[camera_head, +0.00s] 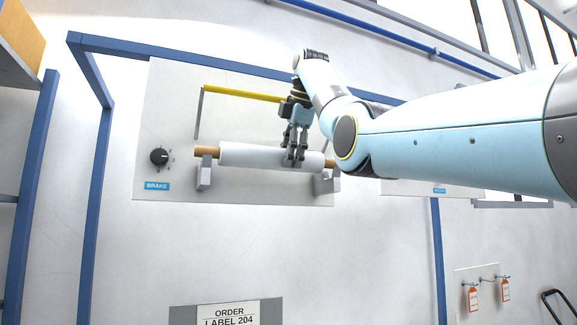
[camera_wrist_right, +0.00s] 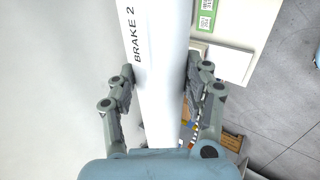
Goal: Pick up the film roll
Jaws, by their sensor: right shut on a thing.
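The film roll (camera_head: 262,156) is a white cylinder with brown core ends, lying level across two grey brackets (camera_head: 204,178) on a pale panel. My right gripper (camera_head: 294,158) reaches down from above and is shut on the roll, right of its middle. The roll's right end is partly hidden behind my arm. My left gripper is in neither view.
A yellow bar (camera_head: 242,93) sits above the roll. A black knob (camera_head: 159,156) with a blue "BRAKE" label (camera_head: 157,186) is at the panel's left. A blue frame (camera_head: 100,150) surrounds the panel. Orange tags (camera_head: 473,299) hang at lower right.

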